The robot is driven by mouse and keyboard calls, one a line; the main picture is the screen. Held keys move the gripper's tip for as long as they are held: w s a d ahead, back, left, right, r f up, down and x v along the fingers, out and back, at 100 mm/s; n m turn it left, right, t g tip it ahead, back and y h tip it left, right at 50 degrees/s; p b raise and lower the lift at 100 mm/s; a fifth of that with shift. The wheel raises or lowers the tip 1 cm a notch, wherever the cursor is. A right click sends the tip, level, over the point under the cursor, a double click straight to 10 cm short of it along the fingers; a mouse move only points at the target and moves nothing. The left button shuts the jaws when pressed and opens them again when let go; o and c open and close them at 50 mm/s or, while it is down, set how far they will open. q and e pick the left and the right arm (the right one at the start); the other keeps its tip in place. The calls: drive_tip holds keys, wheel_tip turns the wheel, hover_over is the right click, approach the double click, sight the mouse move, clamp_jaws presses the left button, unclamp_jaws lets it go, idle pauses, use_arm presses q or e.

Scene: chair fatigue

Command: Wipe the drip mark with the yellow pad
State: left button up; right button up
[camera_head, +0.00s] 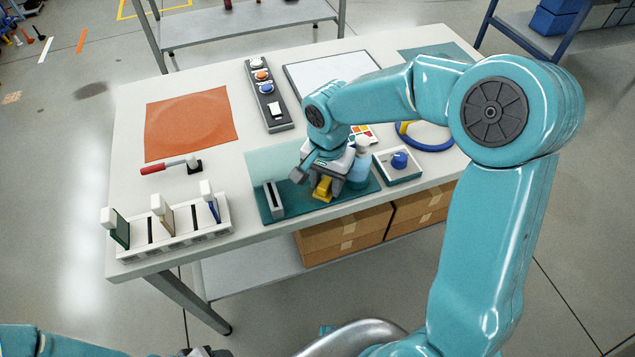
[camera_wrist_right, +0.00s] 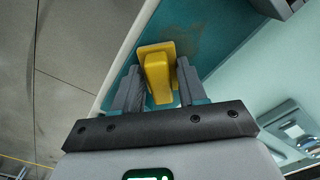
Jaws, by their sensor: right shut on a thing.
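The yellow pad (camera_head: 323,187) is a small block with a raised grip, near the front of the dark teal mat (camera_head: 297,206). My right gripper (camera_head: 322,180) is shut on its grip and points down. In the right wrist view the pad (camera_wrist_right: 158,72) sits between the two grey fingers, with its wide face over the teal mat (camera_wrist_right: 215,35) near the table edge. I cannot tell whether it touches the mat. At the bottom left, only a dark bit of my left gripper (camera_head: 207,352) shows.
A grey upright holder (camera_head: 273,199) stands left of the pad, and a pale blue bottle (camera_head: 359,168) close to its right. A white rack (camera_head: 185,238) stands front left. The orange mat (camera_head: 188,122) is bare.

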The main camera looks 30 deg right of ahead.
drive_tip(key=shift+r+p, duration=2.05)
drive_tip(key=shift+r, duration=0.9)
drive_tip(key=shift+w+d+r+p, duration=0.1)
drive_tip(key=shift+r+p, duration=0.35)
drive_tip(key=shift+r, duration=0.1)
wheel_tip(320, 180, up, 2)
drive_tip(key=shift+r+p, duration=0.1)
drive_tip(key=shift+p, duration=0.5)
drive_tip(key=shift+f, duration=0.2)
wheel_tip(320, 180, down, 7)
drive_tip(key=b, duration=0.6)
drive_tip(key=shift+r, duration=0.1)
drive_tip(key=shift+f+b, duration=1.05)
